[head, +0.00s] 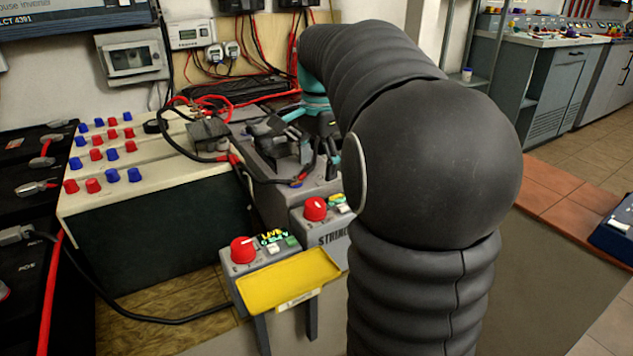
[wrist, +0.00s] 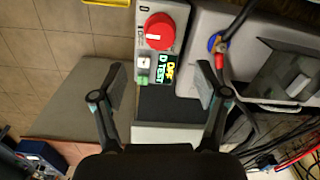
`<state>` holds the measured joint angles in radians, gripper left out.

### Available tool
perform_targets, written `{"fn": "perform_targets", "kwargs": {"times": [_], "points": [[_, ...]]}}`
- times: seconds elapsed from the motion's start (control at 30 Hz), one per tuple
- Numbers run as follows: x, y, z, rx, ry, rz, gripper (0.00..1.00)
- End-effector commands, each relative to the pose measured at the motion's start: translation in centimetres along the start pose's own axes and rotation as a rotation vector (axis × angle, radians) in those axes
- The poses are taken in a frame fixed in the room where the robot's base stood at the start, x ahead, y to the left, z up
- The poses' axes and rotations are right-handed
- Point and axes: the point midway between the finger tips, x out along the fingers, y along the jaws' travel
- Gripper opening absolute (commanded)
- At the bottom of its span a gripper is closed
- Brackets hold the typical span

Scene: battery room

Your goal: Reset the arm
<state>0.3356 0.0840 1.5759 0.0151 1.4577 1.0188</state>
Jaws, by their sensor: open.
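My arm (head: 430,165) is wrapped in a dark ribbed sleeve and fills the right middle of the head view. It bends over at the top and reaches back to my gripper (head: 300,145), which is partly hidden behind it. In the wrist view my gripper (wrist: 161,80) is open, its two fingers wide apart with nothing between them. The fingers are over the grey equipment. A grey control box with a red knob (wrist: 158,31), a lit display (wrist: 169,68) and a small green button lies just beyond the fingertips in that view. I cannot tell whether the fingers touch anything.
Two grey boxes with red knobs (head: 242,250) and a yellow tray (head: 290,280) stand in front. A cream panel (head: 140,175) with several red and blue knobs is at left. Cables (head: 190,150) run around the gripper.

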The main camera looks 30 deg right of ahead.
Motion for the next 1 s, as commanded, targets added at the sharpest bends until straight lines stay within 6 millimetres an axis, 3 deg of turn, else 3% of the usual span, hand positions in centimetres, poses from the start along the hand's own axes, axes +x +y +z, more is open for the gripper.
{"fn": "perform_targets", "kwargs": {"times": [0.2, 0.77, 1.0], "points": [[-1.4, 0.0, 0.0, 0.0, 0.0, 0.0, 0.74], [-1.5, 0.0, 0.0, -0.009, 0.0, 0.0, 0.74], [-0.7, -1.0, -0.6, -0.195, 0.031, -0.04, 0.74]]}}
